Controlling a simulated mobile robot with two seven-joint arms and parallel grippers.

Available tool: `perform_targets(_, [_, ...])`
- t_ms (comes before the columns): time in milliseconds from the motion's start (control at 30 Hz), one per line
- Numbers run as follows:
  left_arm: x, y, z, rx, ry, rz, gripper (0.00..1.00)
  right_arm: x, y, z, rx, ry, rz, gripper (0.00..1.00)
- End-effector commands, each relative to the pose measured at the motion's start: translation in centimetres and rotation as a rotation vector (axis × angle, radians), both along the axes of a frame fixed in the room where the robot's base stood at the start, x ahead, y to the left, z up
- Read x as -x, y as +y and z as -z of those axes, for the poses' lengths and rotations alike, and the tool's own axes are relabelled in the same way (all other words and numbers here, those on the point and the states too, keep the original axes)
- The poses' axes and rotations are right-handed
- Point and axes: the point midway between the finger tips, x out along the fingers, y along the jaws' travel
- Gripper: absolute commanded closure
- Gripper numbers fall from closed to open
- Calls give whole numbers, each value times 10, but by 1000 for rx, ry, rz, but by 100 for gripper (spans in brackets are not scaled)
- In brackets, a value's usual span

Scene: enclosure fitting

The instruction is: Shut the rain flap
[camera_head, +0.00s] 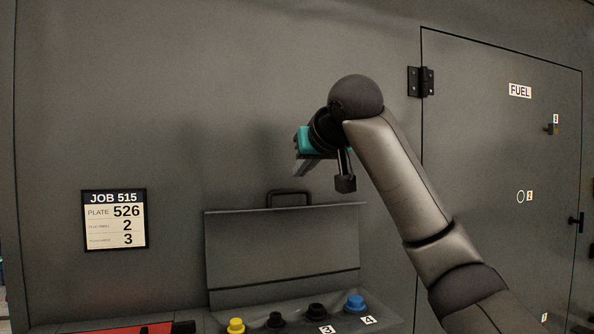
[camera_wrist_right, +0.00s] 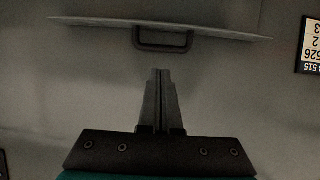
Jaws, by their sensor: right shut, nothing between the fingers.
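The rain flap (camera_head: 280,247) is a grey panel standing raised against the enclosure wall, above a row of coloured knobs. Its dark handle (camera_head: 289,199) sticks up at its top edge. In the right wrist view the flap's edge (camera_wrist_right: 220,32) runs across the top, with the handle (camera_wrist_right: 162,40) below it. My right gripper (camera_head: 305,168) is above the flap's handle, apart from it. Its fingers (camera_wrist_right: 161,73) are together and empty, pointing toward the handle. My left gripper is not in view.
Below the flap are a yellow knob (camera_head: 236,326), black knobs (camera_head: 316,311) and a blue knob (camera_head: 355,303). A job sign (camera_head: 114,220) hangs at the left. A fuel door (camera_head: 490,150) is at the right. A red item (camera_head: 150,329) lies at the bottom left.

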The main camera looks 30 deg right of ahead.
Motion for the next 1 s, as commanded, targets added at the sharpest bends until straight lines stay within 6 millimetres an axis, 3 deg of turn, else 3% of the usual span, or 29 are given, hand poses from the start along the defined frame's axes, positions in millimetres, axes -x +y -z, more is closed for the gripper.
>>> perform_targets(133, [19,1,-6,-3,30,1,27,-26,-6,13,0,6,1,100])
perform_targets(400, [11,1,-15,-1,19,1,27,-61,-15,29,0,2,1,100])
perform_targets(600, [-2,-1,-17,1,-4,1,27,-69,-17,34,2,1,0,100])
perform_targets(1000, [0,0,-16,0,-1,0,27,-70,-16,34,2,-5,0,100])
